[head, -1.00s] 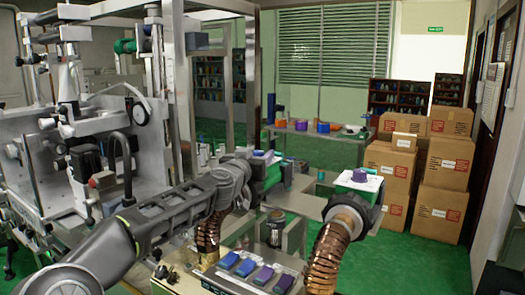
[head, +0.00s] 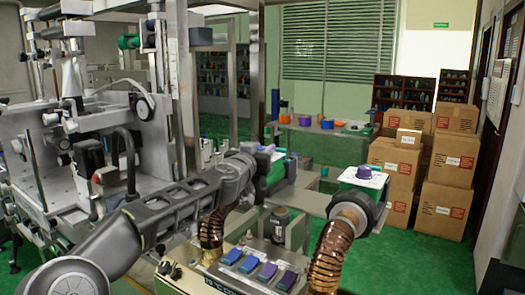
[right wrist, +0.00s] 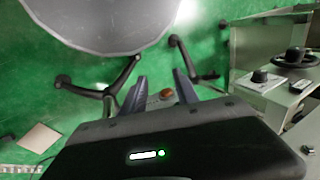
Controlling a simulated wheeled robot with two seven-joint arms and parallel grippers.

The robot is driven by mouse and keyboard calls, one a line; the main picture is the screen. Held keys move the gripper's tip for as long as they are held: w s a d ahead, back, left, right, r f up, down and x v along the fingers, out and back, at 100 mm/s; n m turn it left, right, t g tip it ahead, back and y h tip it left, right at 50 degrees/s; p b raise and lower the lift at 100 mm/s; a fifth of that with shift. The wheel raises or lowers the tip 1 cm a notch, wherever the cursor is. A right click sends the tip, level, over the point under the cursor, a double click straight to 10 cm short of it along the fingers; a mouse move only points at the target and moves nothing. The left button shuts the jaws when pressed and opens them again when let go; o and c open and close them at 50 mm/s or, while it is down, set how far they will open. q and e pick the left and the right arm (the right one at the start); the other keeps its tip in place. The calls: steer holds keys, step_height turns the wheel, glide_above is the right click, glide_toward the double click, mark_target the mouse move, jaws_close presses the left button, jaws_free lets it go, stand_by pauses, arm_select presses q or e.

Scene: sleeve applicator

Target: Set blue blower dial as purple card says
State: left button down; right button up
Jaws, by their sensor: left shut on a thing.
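The blue dial (head: 267,149) shows as a small blue patch on top of a green blower (head: 276,170) at the middle of the head view. My left gripper (head: 256,156) is at this dial, shut on it; its fingers are mostly hidden by my own wrist, and the dial's setting cannot be read. A second green blower to the right carries a purple dial (head: 364,171) on a white top. A sloped panel in front holds blue pieces (head: 232,256) and purple pieces (head: 266,271); any card lettering is too small to read. My right gripper (right wrist: 158,88) is open and empty in the right wrist view.
Bronze ribbed hoses (head: 330,255) rise beside the panel. A large grey machine (head: 60,150) stands on the left. Stacked cartons (head: 445,165) stand at the right. The right wrist view shows a round grey seat (right wrist: 105,20) over green floor and a bench (right wrist: 275,85) with dark knobs.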

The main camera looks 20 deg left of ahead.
stand_by(0.3)
arm_select(q)
steer(key=shift+d+r+n+y+p, duration=0.1)
steer(key=shift+r+n+y+p, duration=0.1)
steer(key=shift+n+y+p, duration=0.5)
steer(key=n+g+y+p, duration=0.1)
steer(key=n+y+p, duration=0.1)
steer(key=y+p, duration=0.1)
steer(key=n+g+y+p, duration=0.2)
steer(key=y+p, duration=0.2)
steer(key=p, duration=0.2)
steer(key=shift+w+d+r, duration=0.1)
steer(key=shift+d, duration=0.1)
steer(key=n+g+y, duration=0.2)
steer(key=shift+f+y+p, duration=0.25)
steer(key=shift+y+p, duration=0.05)
steer(key=shift+p, duration=0.1)
steer(key=shift+a+n+g+y, duration=0.2)
steer(key=shift+n+g+y, duration=1.4)
steer(key=shift+n+g, duration=0.4)
steer(key=c, duration=1.1)
jaws_free()
steer(key=shift+o, duration=0.2)
